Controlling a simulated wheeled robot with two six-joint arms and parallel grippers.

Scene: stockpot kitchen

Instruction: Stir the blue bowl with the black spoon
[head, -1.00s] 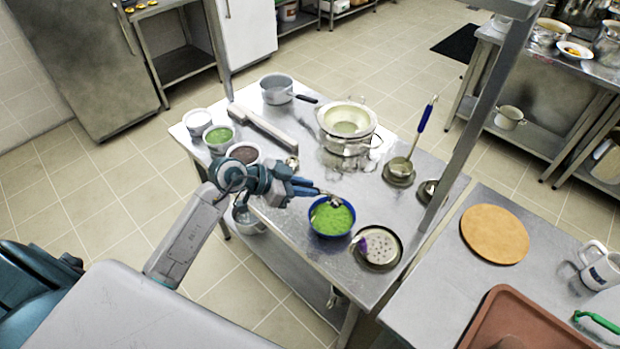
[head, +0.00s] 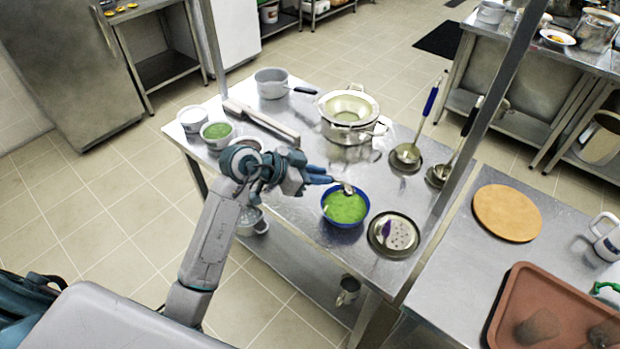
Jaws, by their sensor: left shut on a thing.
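The blue bowl (head: 345,222) stands near the front edge of the steel table and holds bright green contents. My left gripper (head: 322,179) reaches in from the left and is shut on a spoon (head: 347,188). The spoon's small metal head shows at the far rim of the bowl, over the green contents. I cannot tell whether it touches them. The spoon's handle is mostly hidden by the gripper, so its colour is unclear. My right gripper is not in view.
A pot with a strainer (head: 349,116), a saucepan (head: 272,83) and a blue-handled ladle (head: 407,154) stand farther back. A green-filled container (head: 217,134) is at the left. A steel post (head: 478,135) rises at the right.

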